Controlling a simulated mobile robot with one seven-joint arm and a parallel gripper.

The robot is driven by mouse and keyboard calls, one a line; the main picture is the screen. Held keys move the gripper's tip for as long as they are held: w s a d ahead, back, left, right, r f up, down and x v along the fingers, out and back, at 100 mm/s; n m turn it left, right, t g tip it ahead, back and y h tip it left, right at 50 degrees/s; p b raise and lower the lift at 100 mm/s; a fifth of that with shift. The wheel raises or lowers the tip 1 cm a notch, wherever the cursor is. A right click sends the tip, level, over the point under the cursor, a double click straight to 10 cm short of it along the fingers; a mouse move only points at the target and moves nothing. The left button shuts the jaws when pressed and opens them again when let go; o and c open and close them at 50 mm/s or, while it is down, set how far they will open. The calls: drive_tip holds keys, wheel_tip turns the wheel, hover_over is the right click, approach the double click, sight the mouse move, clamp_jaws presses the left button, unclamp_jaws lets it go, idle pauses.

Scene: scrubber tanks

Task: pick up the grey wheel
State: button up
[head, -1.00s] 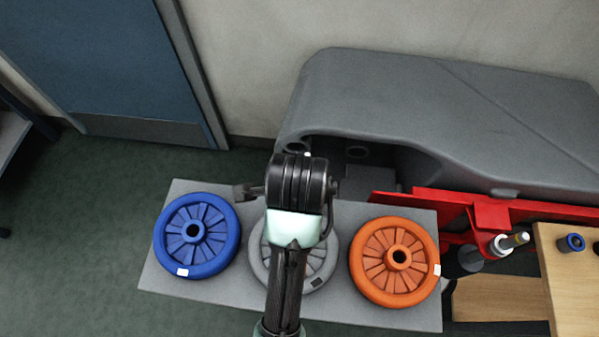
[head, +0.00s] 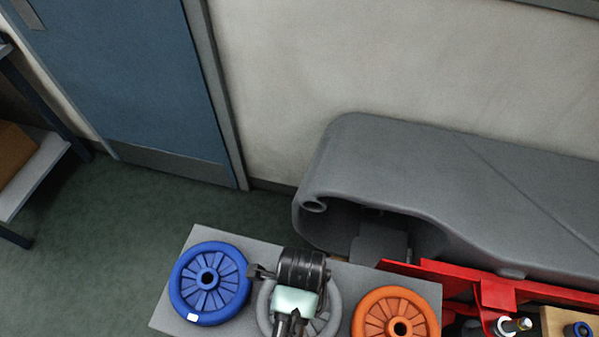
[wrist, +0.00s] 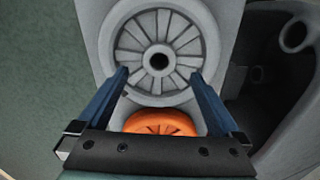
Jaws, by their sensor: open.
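The grey wheel (wrist: 189,37) lies flat on a grey slab, between a blue wheel and an orange wheel. In the head view my arm covers the middle of the grey wheel (head: 331,314), and its rim shows on both sides. My gripper (wrist: 160,74) is open and empty in the wrist view. Its two blue fingertips appear over the near part of the grey wheel's rim, one to each side of the hub. I cannot tell how high above the wheel they are. In the head view the fingers are hidden by my arm.
The blue wheel (head: 188,288) is left of the grey one, the orange wheel (head: 371,307) right, on the slab (head: 180,312). A big grey moulded tank (head: 450,190) and a red frame (head: 440,277) stand behind and right. A shelf (head: 40,180) is far left; open floor lies between.

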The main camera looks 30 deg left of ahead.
wheel_tip(320, 180, down, 5)
drive_tip(key=shift+s+a, duration=0.1)
clamp_jaws()
idle(0.6)
drive_tip(key=shift+r, duration=0.1)
